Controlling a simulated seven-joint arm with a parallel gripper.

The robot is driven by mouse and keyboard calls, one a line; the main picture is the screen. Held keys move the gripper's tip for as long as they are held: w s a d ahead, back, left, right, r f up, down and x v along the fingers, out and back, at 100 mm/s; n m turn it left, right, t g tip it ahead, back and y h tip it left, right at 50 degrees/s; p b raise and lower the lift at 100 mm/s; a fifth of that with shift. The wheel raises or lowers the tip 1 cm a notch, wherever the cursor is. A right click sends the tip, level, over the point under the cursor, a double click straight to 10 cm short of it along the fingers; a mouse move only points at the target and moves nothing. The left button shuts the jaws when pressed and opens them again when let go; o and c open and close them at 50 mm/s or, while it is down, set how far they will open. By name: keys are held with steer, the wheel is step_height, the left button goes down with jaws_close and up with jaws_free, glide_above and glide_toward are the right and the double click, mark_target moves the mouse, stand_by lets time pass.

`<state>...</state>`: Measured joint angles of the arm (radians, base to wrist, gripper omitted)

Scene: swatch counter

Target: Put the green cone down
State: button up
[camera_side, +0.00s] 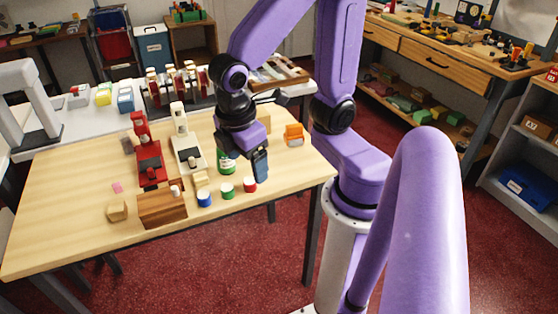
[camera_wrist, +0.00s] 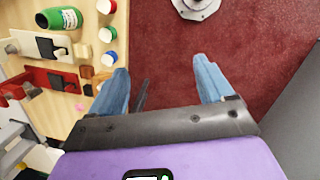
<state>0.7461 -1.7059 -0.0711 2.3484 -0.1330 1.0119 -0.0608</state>
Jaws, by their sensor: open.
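I see no green cone in either view. My gripper (camera_side: 261,167) is at the right front edge of the table. In the wrist view my gripper (camera_wrist: 165,85) has its fingers wide apart with nothing between them, and the red floor shows below. A green jar (camera_side: 226,163) stands on the table behind my gripper, partly hidden by it; the wrist view also shows it (camera_wrist: 58,18). A small green-sided pot (camera_side: 227,191) with a pale base or lid stands near the front edge and also shows in the wrist view (camera_wrist: 107,34).
A blue pot (camera_side: 204,198) and a red pot (camera_side: 250,185) flank the green pot. A wooden box (camera_side: 163,210), a red stand (camera_side: 150,165), a white stand (camera_side: 188,150) and an orange block (camera_side: 294,134) are on the table (camera_side: 60,205). Its left front is bare.

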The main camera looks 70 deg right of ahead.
steer(key=s+y, duration=0.2)
steer(key=s, duration=0.4)
steer(key=shift+s+d+r, duration=0.3)
steer(key=shift+s+r, duration=0.1)
steer(key=shift+r, duration=0.05)
